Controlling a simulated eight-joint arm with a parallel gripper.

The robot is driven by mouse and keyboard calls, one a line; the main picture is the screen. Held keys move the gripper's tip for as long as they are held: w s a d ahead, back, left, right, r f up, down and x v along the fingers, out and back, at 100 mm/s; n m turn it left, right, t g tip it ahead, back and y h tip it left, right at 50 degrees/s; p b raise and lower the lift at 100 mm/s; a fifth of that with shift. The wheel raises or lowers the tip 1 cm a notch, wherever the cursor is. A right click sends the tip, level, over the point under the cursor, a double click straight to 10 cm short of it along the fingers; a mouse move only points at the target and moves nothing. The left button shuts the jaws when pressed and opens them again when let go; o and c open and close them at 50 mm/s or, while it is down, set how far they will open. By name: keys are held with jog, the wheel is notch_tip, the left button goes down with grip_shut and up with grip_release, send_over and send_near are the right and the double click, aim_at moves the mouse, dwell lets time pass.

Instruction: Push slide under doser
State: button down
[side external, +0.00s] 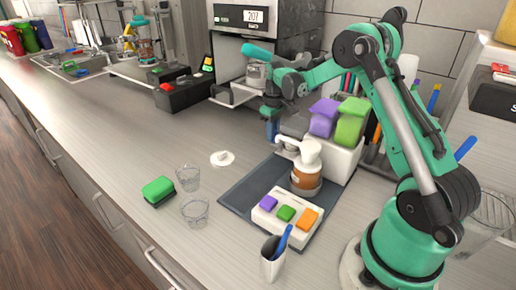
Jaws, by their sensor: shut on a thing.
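The cup sealer (244,18) is a dark and silver machine with a lit display, at the back centre. A white slide (232,95) sticks out at its foot. A clear cup (258,75) shows at its right side, close under a teal bar (258,50). I cannot tell which part is the doser; a white-topped brown jar (305,178) stands on a dark mat.
A white block with coloured pads (285,213) and a white cup with a blue tool (272,262) stand in front. A green sponge (158,190), two clear glasses (195,210) and a white lid (222,158) lie left. Coloured packs (325,117) stand right of my gripper.

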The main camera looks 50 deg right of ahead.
jog(key=c, duration=0.8)
grip_release()
jog(key=shift+d, duration=0.2)
notch_tip(320, 180, up, 6)
jog(key=shift+f, duration=0.25)
jog(key=shift+a+r, duration=0.1)
jog(key=shift+r, duration=0.05)
jog(key=s+a+r+t+h, duration=0.1)
jog(key=s+a+r+t, duration=0.2)
jog(key=a+r, duration=0.5)
jog(key=s+a+f+t, duration=0.1)
jog(key=s+a, duration=0.1)
jog(key=a, duration=0.2)
jog(key=s+a+t, duration=0.1)
jog(key=s+a, duration=0.2)
jog(key=a, duration=0.1)
jog(key=s+a+f+t, duration=0.1)
jog(key=s+a+t, duration=0.1)
jog(key=a, duration=0.2)
jog(key=shift+s+a+f+y, duration=0.3)
jog(key=shift+s+a+y, duration=0.05)
jog(key=shift+a+y, duration=0.05)
